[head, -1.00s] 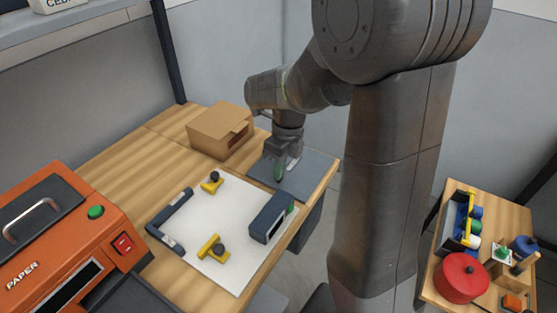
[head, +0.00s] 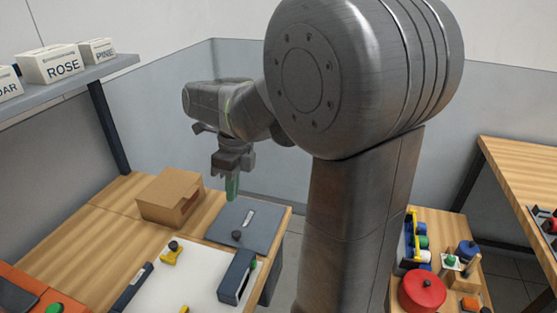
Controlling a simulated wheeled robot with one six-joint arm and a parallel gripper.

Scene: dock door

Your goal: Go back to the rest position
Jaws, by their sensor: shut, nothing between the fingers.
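My gripper (head: 232,188) hangs pointing down in the head view, above the left edge of the grey-blue pad (head: 262,228). Its narrow green lower end looks closed, and nothing shows held in it. A gap separates it from the pad. The fingers are small in the picture and partly dark.
A white board (head: 190,283) with a yellow clamp (head: 171,254) and a dark block (head: 236,276) lies in front. A shelf with labelled boxes (head: 52,64) is upper left. A red round container (head: 422,291) stands right.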

